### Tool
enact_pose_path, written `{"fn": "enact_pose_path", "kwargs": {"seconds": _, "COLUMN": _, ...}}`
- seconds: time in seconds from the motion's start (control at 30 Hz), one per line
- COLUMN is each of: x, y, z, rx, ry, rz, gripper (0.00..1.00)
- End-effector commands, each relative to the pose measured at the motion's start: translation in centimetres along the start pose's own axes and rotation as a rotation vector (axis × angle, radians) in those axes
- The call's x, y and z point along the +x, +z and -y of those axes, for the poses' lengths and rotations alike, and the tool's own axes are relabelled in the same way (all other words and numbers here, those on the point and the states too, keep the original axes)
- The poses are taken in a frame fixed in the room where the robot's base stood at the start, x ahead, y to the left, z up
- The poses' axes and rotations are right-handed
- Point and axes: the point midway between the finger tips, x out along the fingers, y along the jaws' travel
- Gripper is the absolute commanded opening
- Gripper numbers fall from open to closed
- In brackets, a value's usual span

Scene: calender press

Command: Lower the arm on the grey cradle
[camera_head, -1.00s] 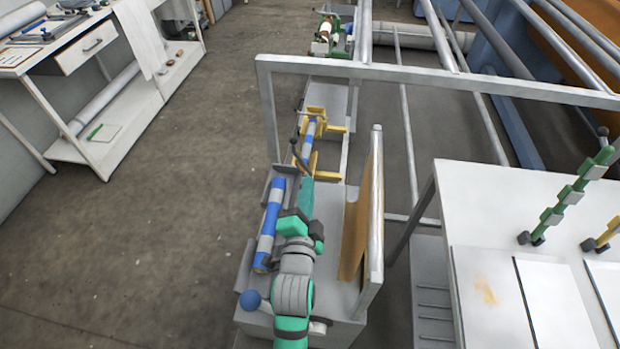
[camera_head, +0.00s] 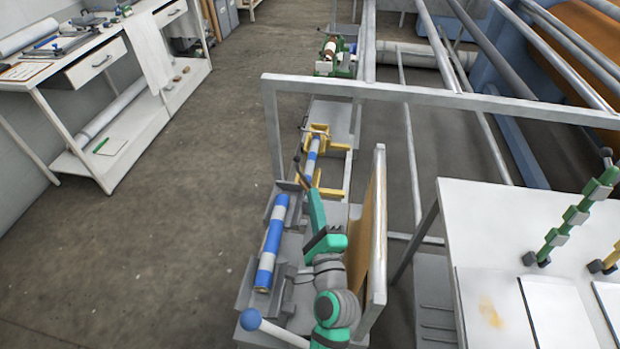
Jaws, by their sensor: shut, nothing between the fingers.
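The grey cradle (camera_head: 279,292) stands on the near end of the bench, with a blue-and-white roll (camera_head: 271,243) lying along it. A thin dark lever (camera_head: 302,171) stands raised near its far end. I cannot tell whether it belongs to this cradle or to the yellow one behind. A pale rod with a blue ball (camera_head: 250,320) lies across the near end. My gripper (camera_head: 310,194) is shut, right of the roll, with its tip close to the foot of the dark lever. Whether they touch is unclear.
A yellow cradle (camera_head: 330,190) with another blue-and-white roll (camera_head: 313,157) stands behind. A grey frame with a brown panel (camera_head: 365,235) stands close on my arm's right. A white table (camera_head: 490,230) is further right. The floor at left is clear.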

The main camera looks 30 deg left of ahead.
Motion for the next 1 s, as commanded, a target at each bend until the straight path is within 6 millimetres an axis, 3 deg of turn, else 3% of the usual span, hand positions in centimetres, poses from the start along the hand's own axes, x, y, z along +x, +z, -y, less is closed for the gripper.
{"fn": "enact_pose_path", "kwargs": {"seconds": 0.6, "x": 8.5, "y": 0.0, "z": 0.0, "rx": -0.003, "ry": 0.000, "rz": 0.001, "gripper": 0.00}}
{"fn": "enact_pose_path", "kwargs": {"seconds": 1.0, "x": 9.7, "y": 0.0, "z": 0.0, "rx": -0.003, "ry": 0.001, "rz": 0.000, "gripper": 0.00}}
